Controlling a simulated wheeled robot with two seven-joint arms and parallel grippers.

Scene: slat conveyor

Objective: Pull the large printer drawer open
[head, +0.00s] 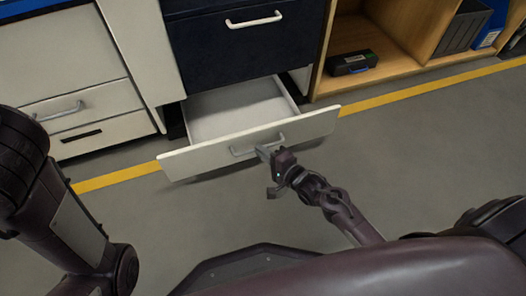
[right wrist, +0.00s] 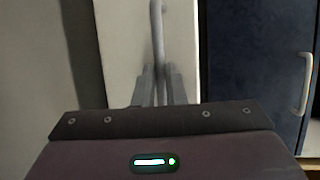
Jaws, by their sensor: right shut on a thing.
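The large drawer (head: 205,158) has a white front with a grey bar handle (head: 240,152). It stands well out from the cabinet in the head view, and its empty white inside shows. My right gripper (head: 264,152) is at the right part of that handle, shut on it. In the right wrist view, the handle (right wrist: 157,35) runs down between the two fingers of my right gripper (right wrist: 160,90). My left gripper is outside the views; only my left arm shows at the left of the head view.
A dark blue front (head: 235,50) with a white handle (head: 254,20) is shut above the drawer. A white cabinet (head: 60,60) stands left. A wooden shelf (head: 400,65) at right holds a black box (head: 351,63) and folders. A yellow line (head: 400,95) crosses the clear grey floor.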

